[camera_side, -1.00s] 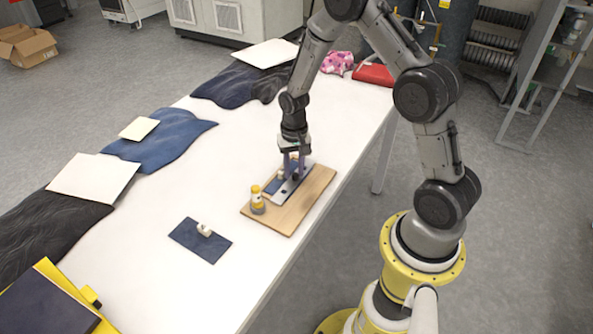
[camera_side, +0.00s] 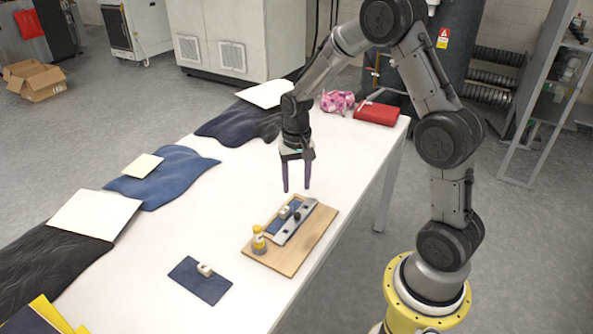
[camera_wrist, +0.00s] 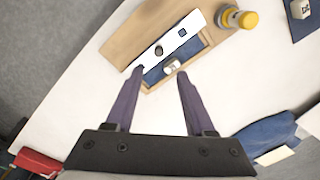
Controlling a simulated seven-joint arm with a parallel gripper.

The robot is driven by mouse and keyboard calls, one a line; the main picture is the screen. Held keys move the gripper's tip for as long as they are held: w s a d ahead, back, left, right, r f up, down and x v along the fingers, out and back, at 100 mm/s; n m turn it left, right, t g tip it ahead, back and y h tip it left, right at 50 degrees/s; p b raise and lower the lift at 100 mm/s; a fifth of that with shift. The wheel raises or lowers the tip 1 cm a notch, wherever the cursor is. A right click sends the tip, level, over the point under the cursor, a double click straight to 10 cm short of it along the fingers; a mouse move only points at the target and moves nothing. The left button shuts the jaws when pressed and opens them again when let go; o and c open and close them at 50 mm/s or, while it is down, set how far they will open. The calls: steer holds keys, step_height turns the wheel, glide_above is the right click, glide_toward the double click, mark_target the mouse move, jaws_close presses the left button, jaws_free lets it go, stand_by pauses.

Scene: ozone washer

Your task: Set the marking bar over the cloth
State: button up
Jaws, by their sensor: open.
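The marking bar (camera_side: 306,211) is a flat silver strip with a dark knob and lies on the wooden board (camera_side: 294,255). The dark blue cloth (camera_side: 273,229) lies in a framed area of the board, with a small white block (camera_side: 285,212) on it. In the wrist view the bar (camera_wrist: 142,63) runs lengthwise along the cloth (camera_wrist: 154,76); a strip of cloth shows beside it, and the rest under the bar is hidden. My gripper (camera_side: 297,189) is open and empty, raised above the bar and apart from it. Its two purple fingers (camera_wrist: 160,75) are spread in the wrist view.
A yellow-capped bottle (camera_side: 258,240) stands at the board's left corner. Another dark cloth piece (camera_side: 199,283) with a white block lies on the white table (camera_side: 155,240). Garments with pale panels line the left edge. A red case (camera_side: 377,113) sits at the far end.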

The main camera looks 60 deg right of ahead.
steer(key=shift+r, duration=1.95)
steer(key=s+a+r+n+t, duration=0.2)
steer(key=s+a+r, duration=0.2)
steer(key=r, duration=0.4)
steer(key=s+a+r+n+t, duration=0.1)
steer(key=s+a+r+t, duration=0.25)
steer(key=r, duration=0.45)
steer(key=s+a+f+n, duration=0.1)
steer(key=s+n, duration=0.2)
steer(key=s, duration=0.3)
steer(key=s+a+n, duration=0.2)
steer(key=s+n, duration=0.1)
steer(key=s, duration=0.4)
steer(key=shift+a+f, duration=0.25)
steer(key=shift+f, duration=0.1)
